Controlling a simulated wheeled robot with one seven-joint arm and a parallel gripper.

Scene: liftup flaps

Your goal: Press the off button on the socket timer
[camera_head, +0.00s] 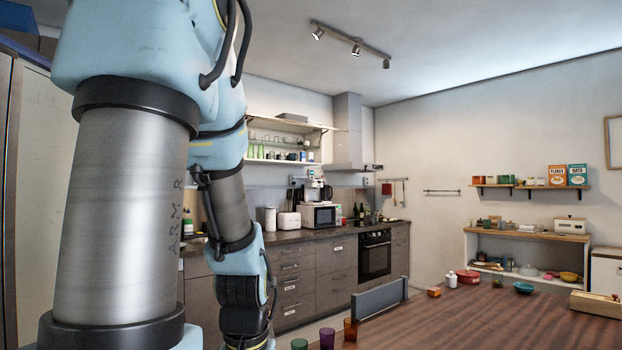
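I cannot pick out the socket timer or its off button in this view; the counter and wall are far off and small, and my arm hides part of the left side. My blue and grey arm fills the left of the picture and bends down to the bottom edge. My gripper is not visible.
A wooden table (470,322) fills the lower right, with coloured cups (327,338) at its near left and a teal bowl (524,287). Behind it run kitchen cabinets (336,265) with a microwave (318,216), toaster (288,222) and oven (375,257). A shelf unit (530,237) stands right.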

